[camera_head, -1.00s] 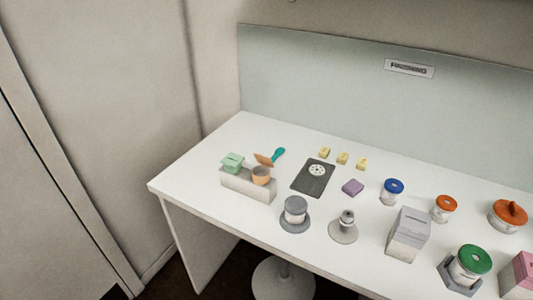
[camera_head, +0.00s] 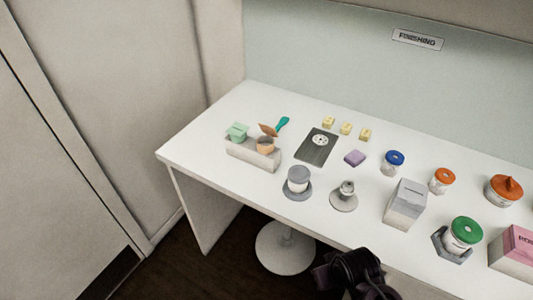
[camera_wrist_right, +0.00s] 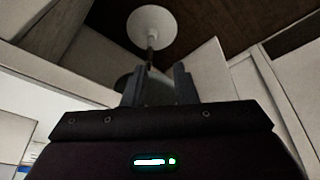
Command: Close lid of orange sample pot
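The orange sample pot (camera_head: 265,147) sits in the right part of a pale grey block (camera_head: 240,151) at the left end of the table. Its flat orange-brown lid (camera_head: 268,130) stands tilted up and open at the back of the pot. A dark gripper, apparently my right one (camera_head: 350,270), shows at the bottom of the head view, below the table's front edge and far from the pot. In the right wrist view its two fingers (camera_wrist_right: 163,72) are apart with nothing between them. My left gripper is not in view.
A green pot (camera_head: 237,132) shares the block, with a teal-handled tool (camera_head: 283,123) behind. A dark plate (camera_head: 316,147), a grey-based jar (camera_head: 298,180) and a metal knob-like piece (camera_head: 345,196) stand to the right. A round stool (camera_head: 285,248) is below the front edge.

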